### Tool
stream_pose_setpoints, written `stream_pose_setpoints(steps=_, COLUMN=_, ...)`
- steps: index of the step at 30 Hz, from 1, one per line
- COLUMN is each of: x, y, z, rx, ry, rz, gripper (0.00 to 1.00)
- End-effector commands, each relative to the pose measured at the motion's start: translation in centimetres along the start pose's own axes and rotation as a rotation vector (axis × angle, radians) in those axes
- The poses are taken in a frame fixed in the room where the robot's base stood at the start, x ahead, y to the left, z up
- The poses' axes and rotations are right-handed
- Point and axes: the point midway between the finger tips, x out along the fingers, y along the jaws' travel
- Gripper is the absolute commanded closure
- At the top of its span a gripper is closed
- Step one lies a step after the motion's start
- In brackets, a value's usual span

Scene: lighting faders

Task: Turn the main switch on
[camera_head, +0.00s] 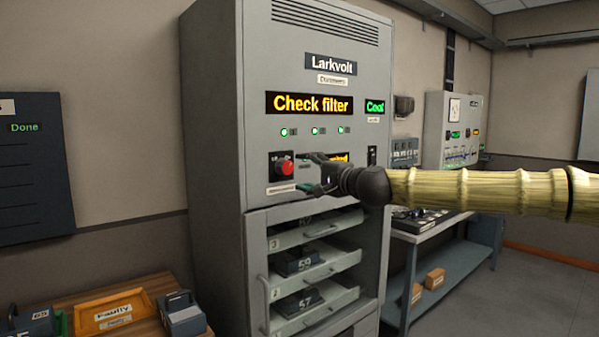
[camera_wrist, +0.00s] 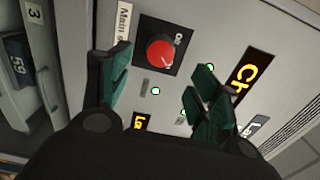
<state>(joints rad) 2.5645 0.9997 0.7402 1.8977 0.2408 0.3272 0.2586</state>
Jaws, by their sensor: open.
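The main switch (camera_head: 284,168) is a red round knob on a black square plate on the front of the grey Larkvolt cabinet (camera_head: 215,120). In the wrist view the red knob (camera_wrist: 161,52) sits at the upper middle, with a label reading "Main s" beside it and "ON" lettering on its plate. My gripper (camera_head: 306,172) is open and empty, just right of the knob in the head view. In the wrist view its green-padded fingers (camera_wrist: 162,88) are spread, with the knob beyond and between them. Whether a finger touches the panel cannot be told.
A "Check filter" display (camera_head: 309,103) and several green lamps sit above the switch. Open module drawers (camera_head: 318,232) jut out below. An orange "Faulty" tray (camera_head: 112,310) lies on a wooden table at lower left. A workbench (camera_head: 450,268) stands at right.

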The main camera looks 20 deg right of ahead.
Motion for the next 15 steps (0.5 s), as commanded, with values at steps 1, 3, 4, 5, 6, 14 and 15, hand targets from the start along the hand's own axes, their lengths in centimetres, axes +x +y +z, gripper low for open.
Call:
stream_pose_setpoints(steps=1, x=-0.7, y=0.0, z=0.0, rx=0.001, ry=0.000, rz=-0.001, gripper=0.38)
stream_pose_setpoints(steps=3, x=-1.4, y=-0.1, z=0.0, rx=0.000, ry=0.000, rz=-0.001, gripper=0.38)
stream_pose_setpoints(steps=4, x=-1.6, y=-0.1, z=0.0, rx=-0.001, ry=0.000, rz=-0.001, gripper=0.38)
stream_pose_setpoints(steps=5, x=-1.9, y=0.0, z=0.0, rx=-0.001, ry=0.000, rz=-0.001, gripper=0.38)
stream_pose_setpoints(steps=6, x=-2.2, y=0.0, z=0.0, rx=-0.001, ry=0.000, rz=0.000, gripper=0.38)
stream_pose_setpoints(steps=14, x=-3.3, y=0.1, z=0.0, rx=0.001, ry=0.000, rz=0.001, gripper=0.38)
stream_pose_setpoints(steps=15, x=-3.4, y=0.1, z=0.0, rx=0.001, ry=0.000, rz=0.001, gripper=0.38)
